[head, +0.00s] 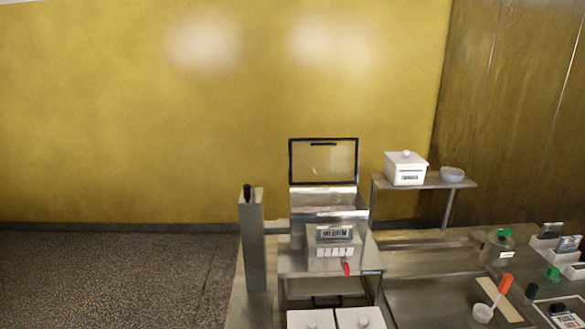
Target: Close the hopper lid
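The hopper lid (323,163) is a clear panel in a black frame with a short dark handle bar near its top edge. It stands upright, open, at the back of the metal hopper (329,198). Below the hopper is a grey control box (334,248) with a label that seems to read "MEDIUM", and a red lever (346,268). Neither of my grippers shows in the head view.
A grey post (252,240) with a black top stands left of the hopper. A white lidded box (405,168) and a bowl (453,174) sit on a raised shelf (438,182) to the right. White boxes (310,319) stand in front. A red-handled tool (505,284) lies at lower right.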

